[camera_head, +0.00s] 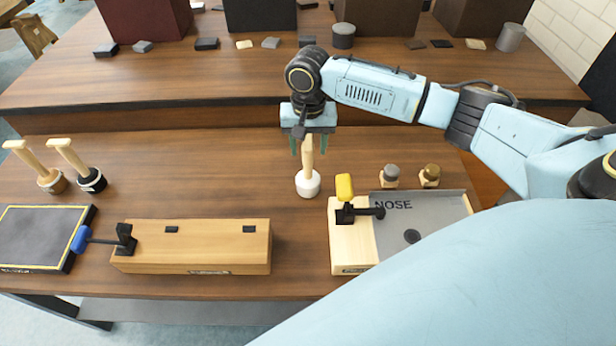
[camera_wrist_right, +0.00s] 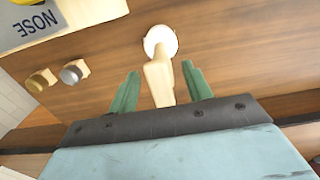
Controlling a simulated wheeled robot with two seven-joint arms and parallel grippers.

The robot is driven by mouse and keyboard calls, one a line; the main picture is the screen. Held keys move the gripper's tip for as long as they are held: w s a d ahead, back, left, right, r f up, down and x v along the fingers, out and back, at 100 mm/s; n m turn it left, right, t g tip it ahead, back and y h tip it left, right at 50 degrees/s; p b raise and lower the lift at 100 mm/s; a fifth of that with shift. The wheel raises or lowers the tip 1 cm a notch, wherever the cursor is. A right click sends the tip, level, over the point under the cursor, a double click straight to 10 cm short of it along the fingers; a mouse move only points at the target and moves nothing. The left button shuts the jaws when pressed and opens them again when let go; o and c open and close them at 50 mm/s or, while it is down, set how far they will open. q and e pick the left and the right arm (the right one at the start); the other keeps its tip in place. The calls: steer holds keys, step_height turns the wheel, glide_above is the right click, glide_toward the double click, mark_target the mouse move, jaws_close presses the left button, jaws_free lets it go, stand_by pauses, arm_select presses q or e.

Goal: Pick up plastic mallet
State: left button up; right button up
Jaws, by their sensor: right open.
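A mallet with a white head and a pale wooden handle, the plastic mallet (camera_head: 308,184), stands head down on the table in the head view, with its handle up. My right gripper (camera_head: 309,146) is above it, fingers pointing down, with the top of the handle between the open fingers. In the right wrist view the white head (camera_wrist_right: 160,41) lies beyond the fingertips and the handle (camera_wrist_right: 159,82) reaches back between the green fingers (camera_wrist_right: 160,82). A gap shows on each side of the handle. My left gripper is not in view.
Two other mallets (camera_head: 69,155) stand at the left. A wooden box with a blue-handled clamp (camera_head: 190,245) and a NOSE fixture with a yellow-handled clamp (camera_head: 345,187) are in front. Two small knobbed pieces (camera_head: 390,174) stand to the right. A raised shelf (camera_head: 200,90) runs behind.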

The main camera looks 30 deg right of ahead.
mark_target(308, 169)
steer(key=shift+f, duration=1.35)
steer(key=shift+w, duration=0.1)
steer(key=c, duration=1.1)
